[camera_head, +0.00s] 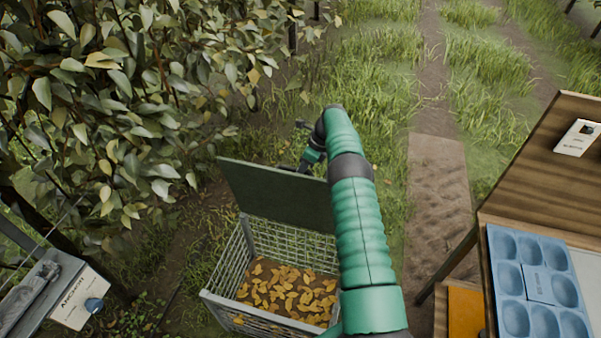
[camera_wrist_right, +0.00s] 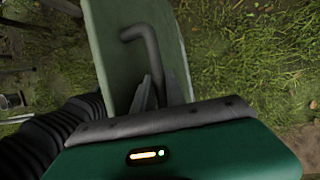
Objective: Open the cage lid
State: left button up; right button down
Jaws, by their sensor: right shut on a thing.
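The cage (camera_head: 222,304) is a grey wire-mesh box on the ground in the lower middle of the head view, with yellow leaves (camera_head: 285,292) on its floor. Its flat dark green lid (camera_head: 270,195) stands raised, tilted up along the far side, and the cage top is open. My right gripper (camera_head: 308,160) is at the lid's upper edge, partly hidden behind my arm. In the wrist view, my right gripper's fingers (camera_wrist_right: 158,94) are shut on the bent dark lid handle (camera_wrist_right: 148,48), with the pale green lid (camera_wrist_right: 108,50) beside it. My left gripper is not in view.
A leafy tree (camera_head: 130,90) fills the left. A table (camera_head: 530,170) with a blue moulded tray (camera_head: 540,285) and a small white box (camera_head: 577,137) stands at the right. A grey stand with a white labelled box (camera_head: 75,300) is at lower left. Grass and a dirt path lie beyond.

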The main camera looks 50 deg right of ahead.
jog(key=c, duration=1.6)
grip_release()
jog(key=shift+w, duration=0.15)
jog(key=shift+o, duration=1.2)
jog(key=shift+w+f, duration=0.1)
jog(key=shift+w, duration=0.05)
jog(key=shift+d+r, duration=0.15)
jog(key=shift+r, duration=0.25)
jog(key=p+v, duration=0.4)
jog(key=v, duration=0.7)
jog(key=shift+d, duration=0.2)
